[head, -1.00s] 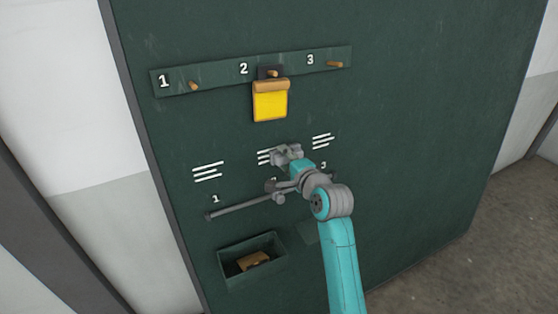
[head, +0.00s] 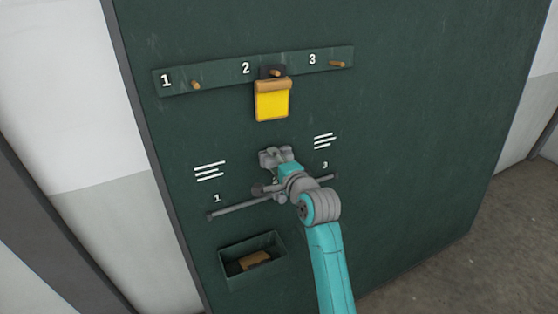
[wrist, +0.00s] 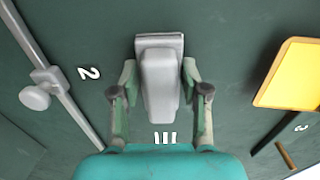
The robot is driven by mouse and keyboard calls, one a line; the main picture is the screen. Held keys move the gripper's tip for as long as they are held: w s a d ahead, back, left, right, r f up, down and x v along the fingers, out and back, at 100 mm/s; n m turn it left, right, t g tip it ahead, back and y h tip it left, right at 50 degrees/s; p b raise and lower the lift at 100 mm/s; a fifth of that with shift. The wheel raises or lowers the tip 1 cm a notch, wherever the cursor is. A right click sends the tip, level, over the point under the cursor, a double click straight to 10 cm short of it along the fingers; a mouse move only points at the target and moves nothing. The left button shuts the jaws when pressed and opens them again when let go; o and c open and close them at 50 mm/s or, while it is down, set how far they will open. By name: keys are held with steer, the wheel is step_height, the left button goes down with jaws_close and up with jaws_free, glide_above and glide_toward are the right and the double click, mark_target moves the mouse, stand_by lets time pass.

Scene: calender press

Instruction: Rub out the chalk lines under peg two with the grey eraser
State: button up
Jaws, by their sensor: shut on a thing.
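My gripper (head: 276,157) is shut on the grey eraser (wrist: 162,80) and holds it at the green board, above the lower label 2 (wrist: 89,73). The eraser also shows in the head view (head: 266,154). No chalk lines show in column two; the eraser and gripper cover that spot. I cannot tell what is left of the lines there, or whether the eraser touches the board. Ends of white strokes (wrist: 165,137) show between my fingers in the wrist view; I cannot tell which column they belong to. Peg two (head: 275,73) carries a yellow card (head: 272,102).
Chalk lines under one (head: 209,171) and under three (head: 325,141) stand to either side. A grey rail (head: 235,209) crosses below, partly behind my arm. A green tray (head: 253,277) below holds a tan block (head: 255,259). Pegs one (head: 196,86) and three (head: 338,64) are bare.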

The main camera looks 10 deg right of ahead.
mark_target(289, 157)
steer(key=shift+s+a, duration=0.3)
steer(key=shift+a, duration=0.6)
steer(key=shift+s+a, duration=0.25)
steer(key=shift+a, duration=0.6)
steer(key=shift+s+a, duration=0.3)
steer(key=shift+a, duration=0.6)
steer(key=shift+w+r, duration=0.15)
steer(key=shift+r, duration=0.25)
steer(key=shift+c, duration=0.4)
steer(key=shift+w+d, duration=0.5)
steer(key=shift+d, duration=1)
steer(key=shift+w+d, duration=0.45)
steer(key=shift+d, duration=1)
steer(key=shift+w+d, duration=0.5)
steer(key=shift+d, duration=1)
steer(key=shift+s+a, duration=0.5)
steer(key=shift+a, duration=1)
steer(key=shift+s+a, duration=0.5)
steer(key=shift+a, duration=0.95)
steer(key=shift+s+a, duration=0.5)
steer(key=shift+a, duration=1)
steer(key=shift+s, duration=0.1)
steer(key=shift+v, duration=2.95)
steer(key=shift+d, duration=0.1)
